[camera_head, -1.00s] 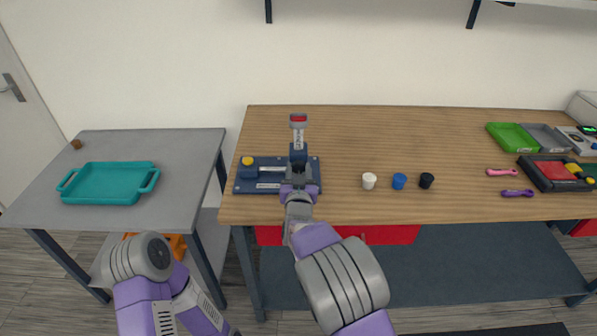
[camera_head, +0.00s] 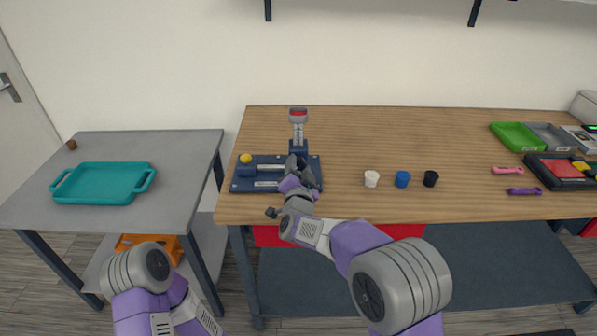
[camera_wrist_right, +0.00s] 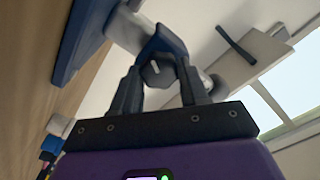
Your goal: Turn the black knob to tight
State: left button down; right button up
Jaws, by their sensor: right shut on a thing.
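The black knob (camera_wrist_right: 158,72) shows in the wrist view as a dark round part with a pale mark, in front of a blue bracket (camera_wrist_right: 161,42). My right gripper (camera_wrist_right: 160,84) is shut on it, one finger on each side. In the head view the right gripper (camera_head: 296,170) is at the foot of the blue upright on the dark blue base plate (camera_head: 243,184), and it largely hides the knob. The upright (camera_head: 298,130) has a grey and red top. I cannot read any tight marking. My left arm shows at lower left, but its gripper does not.
A yellow knob (camera_head: 246,159) sits on the plate's left part. White (camera_head: 371,179), blue (camera_head: 402,179) and black (camera_head: 430,179) cups stand to the right. Trays and spoons lie at far right. A teal tray (camera_head: 98,184) is on the grey side table. The wooden table's back middle is clear.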

jog(key=m, duration=0.3)
jog(key=shift+m, duration=0.4)
jog(key=m, duration=0.4)
jog(key=shift+f+m, duration=0.1)
jog(key=shift+m, duration=0.2)
jog(key=m, duration=1)
jog(key=shift+m, duration=0.4)
jog(key=m, duration=0.3)
jog(key=shift+m, duration=0.3)
jog(key=m, duration=0.3)
jog(key=shift+m, duration=2.1)
jog(key=shift+a, duration=0.1)
